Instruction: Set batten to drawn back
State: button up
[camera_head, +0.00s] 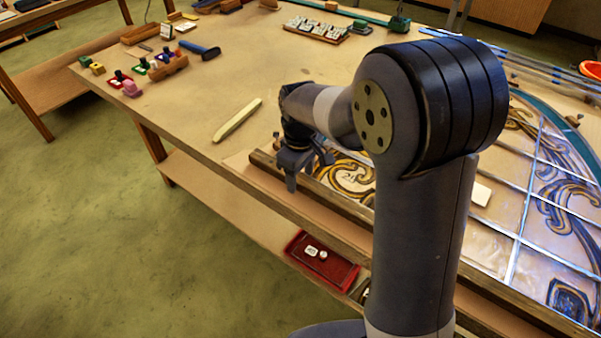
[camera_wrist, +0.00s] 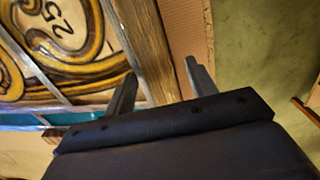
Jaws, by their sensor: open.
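A long wooden batten (camera_head: 338,205) lies along the near edge of the leaded panel (camera_head: 480,222), close to the bench's front edge. My arm hides part of its length. My gripper (camera_head: 309,173) is over the left part of the batten, pointing down, open and empty. In the wrist view the batten (camera_wrist: 150,50) runs between my two fingers (camera_wrist: 160,70), nearer the left one. I cannot tell whether the fingers reach down beside it or stay above it. The panel's painted yellow scrolls and a number 25 (camera_wrist: 66,24) show left of the batten.
A pale flat stick (camera_head: 237,120) lies on the bench left of my gripper. Coloured small tools and a blue-headed hammer (camera_head: 200,49) are at the far left. A red tray (camera_head: 321,260) sits on the lower shelf. The bench between the stick and the back is mostly clear.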

jog(key=shift+c, duration=0.5)
grip_shut()
jog(key=shift+n, duration=0.3)
jog(key=shift+s+a, duration=0.7)
jog(key=shift+s, duration=0.2)
jog(key=shift+s+a, duration=0.65)
jog(key=shift+s, duration=0.25)
jog(key=shift+o, duration=0.5)
grip_release()
jog(key=shift+r, duration=0.1)
notch_tip(320, 180, up, 11)
